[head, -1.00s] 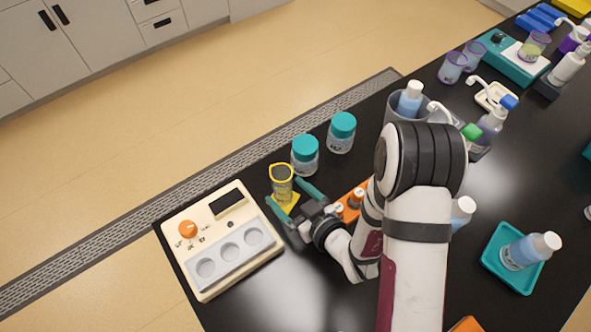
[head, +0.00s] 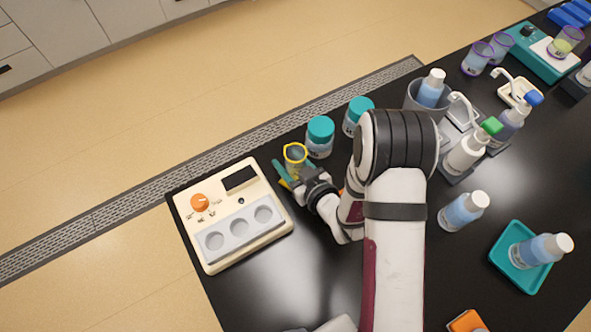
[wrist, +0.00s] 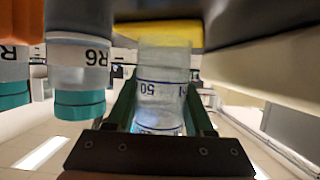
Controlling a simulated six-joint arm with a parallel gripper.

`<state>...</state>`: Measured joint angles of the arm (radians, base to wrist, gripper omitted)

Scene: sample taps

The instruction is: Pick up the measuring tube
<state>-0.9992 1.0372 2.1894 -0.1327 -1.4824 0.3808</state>
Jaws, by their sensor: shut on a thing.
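The measuring tube (head: 296,154) is a clear cylinder with a yellow rim and a yellow foot. It stands near the table's far edge, between the cream device and the teal-lidded jars. My gripper (head: 291,172) is shut on its body, with green fingers on either side. In the wrist view, which is upside down, the tube (wrist: 162,75) sits between the fingers and shows a "50" mark, with its yellow foot at the top. My gripper partly hides the lower tube in the head view. I cannot tell whether the foot touches the table.
A jar marked R6 (wrist: 80,60) with a teal lid stands close beside the tube; it and another jar (head: 358,115) show in the head view. The cream device (head: 235,215) with round wells is to the left. Bottles and a beaker (head: 410,97) stand right.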

